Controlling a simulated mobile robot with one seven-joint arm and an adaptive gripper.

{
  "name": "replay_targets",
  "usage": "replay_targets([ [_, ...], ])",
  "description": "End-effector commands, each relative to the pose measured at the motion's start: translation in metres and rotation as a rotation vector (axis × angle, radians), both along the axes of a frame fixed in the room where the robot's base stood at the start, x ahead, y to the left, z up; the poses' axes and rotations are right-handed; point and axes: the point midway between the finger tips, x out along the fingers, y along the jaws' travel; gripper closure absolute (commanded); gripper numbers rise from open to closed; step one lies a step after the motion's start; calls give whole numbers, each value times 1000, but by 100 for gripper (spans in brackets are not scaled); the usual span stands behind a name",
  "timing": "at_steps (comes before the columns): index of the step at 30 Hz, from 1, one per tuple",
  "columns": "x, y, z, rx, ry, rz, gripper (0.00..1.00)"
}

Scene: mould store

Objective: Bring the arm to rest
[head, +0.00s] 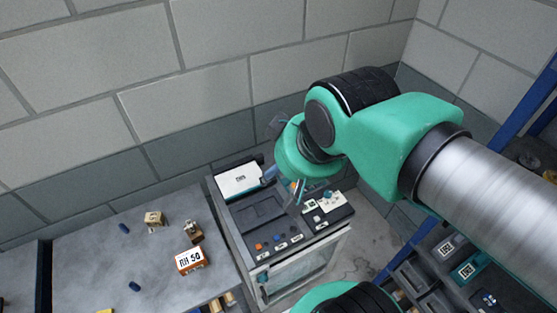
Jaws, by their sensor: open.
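My arm reaches in from the right side of the head view and bends over a machine top (265,212). The arm's green wrist hides part of the far right of this top. My gripper (299,190) hangs below the wrist, small and partly hidden, above the right part of the machine top. It is open, and I see nothing held in it. Whether its fingertips touch anything below, I cannot tell.
A grey bench (85,255) at left bears a labelled orange-brown box (190,260), small tan blocks (154,218) and dark blue pieces (134,286). A white-labelled box (240,181) sits at the machine's back. Blue-framed racking (527,105) stands right. A block wall (200,90) closes the back.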

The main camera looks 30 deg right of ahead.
Motion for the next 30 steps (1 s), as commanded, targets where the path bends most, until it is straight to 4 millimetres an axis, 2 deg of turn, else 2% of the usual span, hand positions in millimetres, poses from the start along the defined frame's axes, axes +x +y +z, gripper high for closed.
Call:
replay_targets([
  [5,0,0,-10,0,0,1,44],
  [17,0,0,-54,-1,0,2,44],
  [30,0,0,-56,-1,0,2,44],
])
